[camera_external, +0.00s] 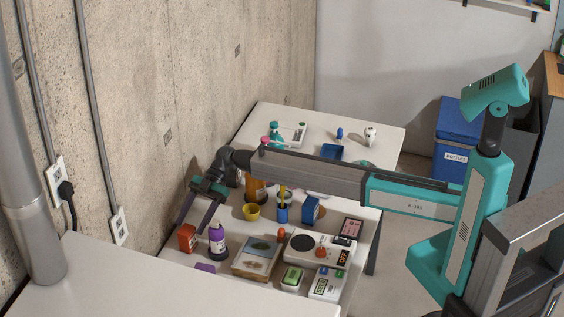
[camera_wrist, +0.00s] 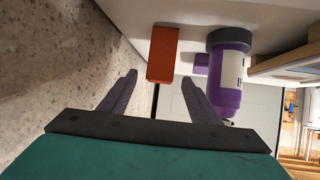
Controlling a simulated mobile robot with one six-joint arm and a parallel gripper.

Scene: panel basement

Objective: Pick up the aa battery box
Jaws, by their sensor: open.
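A small orange-red box (camera_external: 187,238) stands on the white table near the concrete wall; it is likely the aa battery box, but I cannot read its label. It also shows in the wrist view (camera_wrist: 163,55), where it appears beyond and between my fingers. My gripper (camera_external: 192,226) is open and empty, with its two fingers pointing down towards the box. In the wrist view the spread fingers (camera_wrist: 159,80) do not visibly touch the box. A dark blue box (camera_external: 311,210) stands further right on the table.
A purple bottle (camera_external: 217,241) with a grey cap stands close to the right of the orange-red box. The concrete wall (camera_external: 190,100) is close on the left.

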